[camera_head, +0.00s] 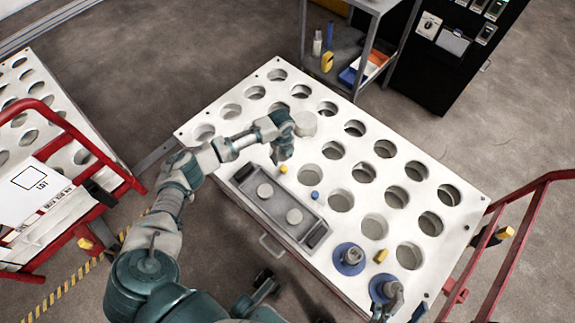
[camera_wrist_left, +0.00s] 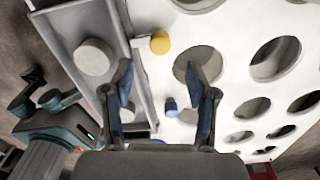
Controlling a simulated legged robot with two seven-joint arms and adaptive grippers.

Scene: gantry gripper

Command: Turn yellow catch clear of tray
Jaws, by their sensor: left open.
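The grey tray (camera_head: 248,188) lies on the white perforated table and carries two round pale discs. The yellow catch (camera_head: 283,169) is a small knob at the tray's far long edge; the left wrist view shows it (camera_wrist_left: 160,42) against the rim. A small blue knob (camera_head: 315,195) stands further right along that edge. My left gripper (camera_head: 282,156) is above the yellow catch, fingers down. In the wrist view the open fingers (camera_wrist_left: 159,66) are apart, with the yellow catch beyond their tips and nothing between them. My right gripper (camera_head: 388,303) is partly visible at the lower right; its fingers are unclear.
The white table (camera_head: 232,97) has many round holes. A blue disc (camera_head: 348,258) with a grey knob and another yellow piece (camera_head: 381,255) are near its front right. Red railings (camera_head: 520,225) stand at the right, a red cart (camera_head: 70,190) at the left, and a shelf (camera_head: 345,50) behind.

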